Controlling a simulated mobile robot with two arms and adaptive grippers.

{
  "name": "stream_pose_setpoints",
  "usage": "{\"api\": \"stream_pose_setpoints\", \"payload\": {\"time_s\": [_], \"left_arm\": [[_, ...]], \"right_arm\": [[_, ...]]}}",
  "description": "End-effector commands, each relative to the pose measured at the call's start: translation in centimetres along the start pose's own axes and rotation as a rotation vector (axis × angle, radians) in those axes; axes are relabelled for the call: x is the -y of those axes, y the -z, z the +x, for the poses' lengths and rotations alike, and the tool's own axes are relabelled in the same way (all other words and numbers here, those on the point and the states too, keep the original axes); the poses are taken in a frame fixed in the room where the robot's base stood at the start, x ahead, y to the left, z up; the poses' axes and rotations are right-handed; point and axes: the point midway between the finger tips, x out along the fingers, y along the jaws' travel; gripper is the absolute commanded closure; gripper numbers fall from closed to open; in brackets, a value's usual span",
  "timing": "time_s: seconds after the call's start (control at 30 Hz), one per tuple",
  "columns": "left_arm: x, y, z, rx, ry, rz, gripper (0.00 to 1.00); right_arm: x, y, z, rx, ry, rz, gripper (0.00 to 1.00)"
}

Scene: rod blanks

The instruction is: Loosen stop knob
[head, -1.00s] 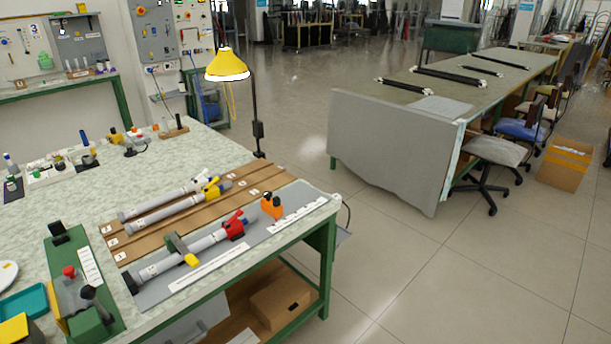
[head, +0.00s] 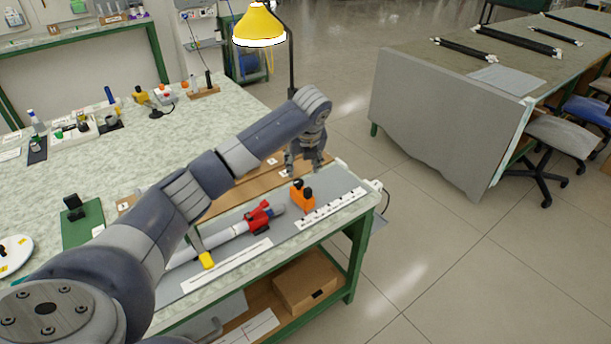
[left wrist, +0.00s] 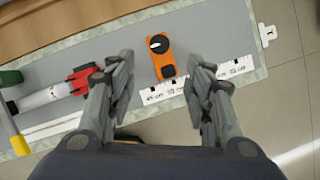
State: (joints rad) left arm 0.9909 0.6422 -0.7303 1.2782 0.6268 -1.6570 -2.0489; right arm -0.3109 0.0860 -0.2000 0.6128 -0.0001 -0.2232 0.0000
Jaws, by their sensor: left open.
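The orange stop (head: 302,197) stands on the grey board on the bench. It has a black knob (left wrist: 158,44) on top, with a white mark across it in the left wrist view. Another black part (left wrist: 168,71) sits at its near end. My left gripper (head: 304,168) is open and empty, above and just behind the stop in the head view. In the left wrist view its open fingers (left wrist: 160,66) frame the stop's near end, apart from it. My right gripper is not in view.
A white rod with a red clamp (head: 258,216) lies left of the stop; a yellow-tipped lever (head: 206,260) is beside it. A white ruler strip (head: 333,208) runs along the front. A yellow lamp (head: 259,22) stands behind.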

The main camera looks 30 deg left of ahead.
Motion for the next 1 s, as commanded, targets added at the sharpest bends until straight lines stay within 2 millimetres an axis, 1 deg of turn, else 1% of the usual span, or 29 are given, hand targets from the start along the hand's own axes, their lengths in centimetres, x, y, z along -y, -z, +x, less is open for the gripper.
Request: {"api": "stream_pose_setpoints", "payload": {"time_s": [0.07,0.17,0.37,0.43,0.6,0.8,1.0], "left_arm": [[-0.2,-0.4,0.0,0.0,-0.005,0.011,0.53],[-0.2,-0.4,0.8,-0.002,-0.007,0.015,0.53],[-0.2,-0.4,4.2,-0.003,-0.006,0.012,0.53],[-0.3,-0.4,5.7,-0.002,-0.007,0.012,0.53],[-0.2,-0.4,8.3,-0.001,-0.005,0.012,0.53],[-0.2,-0.4,10.0,0.001,-0.003,0.012,0.53],[-0.2,-0.5,10.6,0.003,-0.003,0.013,0.53]], "right_arm": [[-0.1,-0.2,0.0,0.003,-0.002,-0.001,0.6],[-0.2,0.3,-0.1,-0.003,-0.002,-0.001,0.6],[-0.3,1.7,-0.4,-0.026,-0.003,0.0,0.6],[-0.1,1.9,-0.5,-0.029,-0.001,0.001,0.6],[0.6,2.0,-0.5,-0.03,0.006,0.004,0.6],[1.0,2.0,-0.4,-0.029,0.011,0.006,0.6],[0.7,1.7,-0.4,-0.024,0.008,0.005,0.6]]}}
